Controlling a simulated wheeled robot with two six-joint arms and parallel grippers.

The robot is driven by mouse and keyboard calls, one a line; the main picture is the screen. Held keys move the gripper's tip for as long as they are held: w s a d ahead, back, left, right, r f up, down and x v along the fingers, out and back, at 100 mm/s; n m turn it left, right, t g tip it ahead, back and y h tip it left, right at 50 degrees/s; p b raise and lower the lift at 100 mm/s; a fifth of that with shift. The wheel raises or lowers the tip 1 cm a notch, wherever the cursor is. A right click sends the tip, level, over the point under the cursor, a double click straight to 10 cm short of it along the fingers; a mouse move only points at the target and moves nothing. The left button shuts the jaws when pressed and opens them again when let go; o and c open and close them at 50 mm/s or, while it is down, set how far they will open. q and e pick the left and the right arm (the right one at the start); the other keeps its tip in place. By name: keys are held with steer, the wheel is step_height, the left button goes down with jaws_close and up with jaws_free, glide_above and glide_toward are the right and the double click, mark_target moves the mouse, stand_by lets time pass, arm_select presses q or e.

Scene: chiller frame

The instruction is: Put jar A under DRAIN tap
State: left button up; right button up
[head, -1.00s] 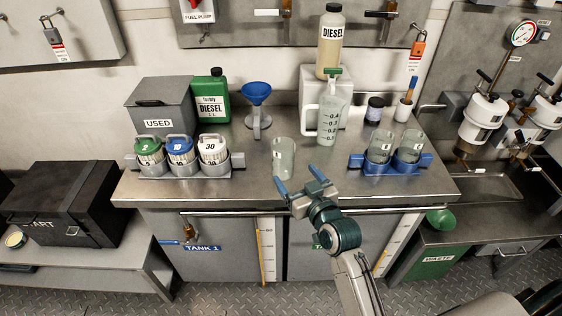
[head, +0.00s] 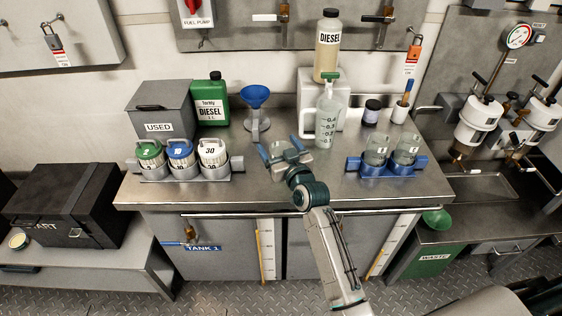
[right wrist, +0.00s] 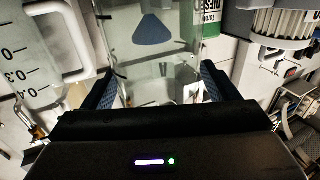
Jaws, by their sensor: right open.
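A clear glass jar with a small white label fills the space between my right fingers in the right wrist view (right wrist: 152,70); its letter is not readable. In the head view my right gripper (head: 284,153) hides most of that jar on the steel counter. The right gripper is open, with one blue-padded finger on either side of the jar; whether they touch it I cannot tell. Two more glass jars (head: 376,150) (head: 405,148) stand in a blue holder (head: 372,169). Filter units with small taps (head: 458,157) hang at the right; no DRAIN label is readable. My left gripper is out of view.
A measuring jug (head: 327,122) stands close to the right of the gripper. A blue funnel (head: 256,96) on a stand is behind it. Filters (head: 212,153) sit in a grey holder at left. A sink tray (head: 478,187) lies below the filter units. The counter's front is clear.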

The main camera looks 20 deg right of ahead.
steer(key=shift+w, duration=0.25)
steer(key=c, duration=1.3)
